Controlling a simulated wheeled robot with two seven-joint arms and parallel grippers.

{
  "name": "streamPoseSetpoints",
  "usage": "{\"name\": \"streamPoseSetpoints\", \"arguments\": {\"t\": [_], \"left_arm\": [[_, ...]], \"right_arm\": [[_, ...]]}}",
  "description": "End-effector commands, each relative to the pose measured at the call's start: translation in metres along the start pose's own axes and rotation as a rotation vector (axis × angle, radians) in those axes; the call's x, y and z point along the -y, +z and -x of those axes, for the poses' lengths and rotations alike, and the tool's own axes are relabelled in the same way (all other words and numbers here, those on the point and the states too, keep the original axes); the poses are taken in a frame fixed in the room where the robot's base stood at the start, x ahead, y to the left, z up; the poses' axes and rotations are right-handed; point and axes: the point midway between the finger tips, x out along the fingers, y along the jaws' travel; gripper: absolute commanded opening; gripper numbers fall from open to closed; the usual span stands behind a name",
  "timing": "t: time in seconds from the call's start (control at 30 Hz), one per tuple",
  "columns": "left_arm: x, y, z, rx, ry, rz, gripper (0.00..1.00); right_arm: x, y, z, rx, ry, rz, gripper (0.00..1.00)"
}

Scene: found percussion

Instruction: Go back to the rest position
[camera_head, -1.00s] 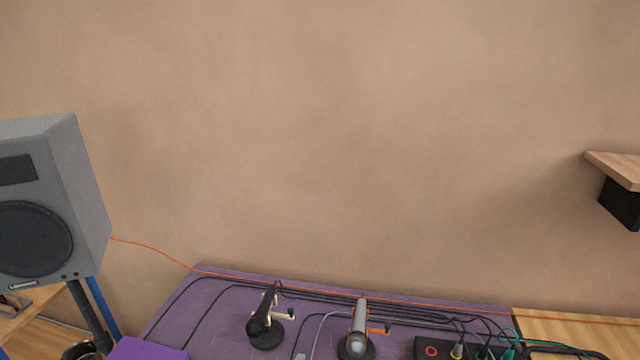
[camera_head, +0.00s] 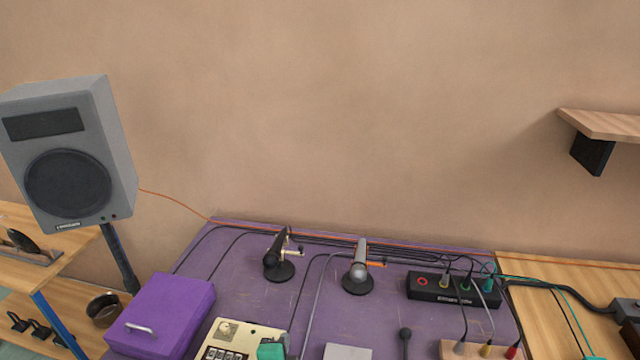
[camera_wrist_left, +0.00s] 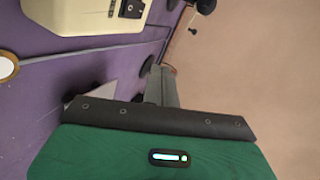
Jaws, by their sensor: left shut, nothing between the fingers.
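A green part of my left gripper (camera_head: 272,349) shows at the bottom edge of the head view, beside a cream box with dials (camera_head: 232,340). In the left wrist view, the green gripper body with a dark bar fills the bottom. Its grey fingers (camera_wrist_left: 164,85) are together with nothing between them. The gripper appears above the purple table (camera_head: 225,290), clear of objects. My right gripper is not in view, and most of both arms is hidden below the frame.
Two microphones on stands (camera_head: 279,262) (camera_head: 358,270) and a black box with cables (camera_head: 452,290) stand at the back. A purple case (camera_head: 165,315) is at the left. A speaker (camera_head: 75,150) stands left, and a wooden shelf (camera_head: 605,125) is on the right wall.

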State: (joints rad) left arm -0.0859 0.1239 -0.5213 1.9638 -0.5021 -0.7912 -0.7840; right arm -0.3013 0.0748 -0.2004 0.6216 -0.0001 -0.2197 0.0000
Motion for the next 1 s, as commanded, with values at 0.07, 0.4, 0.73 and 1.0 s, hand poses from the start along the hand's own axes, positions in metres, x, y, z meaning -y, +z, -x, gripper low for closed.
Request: {"name": "streamPoseSetpoints", "arguments": {"t": [0.07,0.4,0.73,1.0], "left_arm": [[-0.008,0.013,0.009,0.031,0.041,0.082,0.00],[-0.053,0.077,0.076,0.236,0.269,0.555,0.00],[-0.094,0.123,0.170,0.498,0.476,0.999,0.00],[-0.110,0.139,0.233,0.671,0.577,1.215,0.00]], "right_arm": [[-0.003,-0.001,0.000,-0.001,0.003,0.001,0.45],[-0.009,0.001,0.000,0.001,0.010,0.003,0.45],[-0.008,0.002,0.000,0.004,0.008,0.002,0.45],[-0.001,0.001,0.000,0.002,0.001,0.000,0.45]]}}
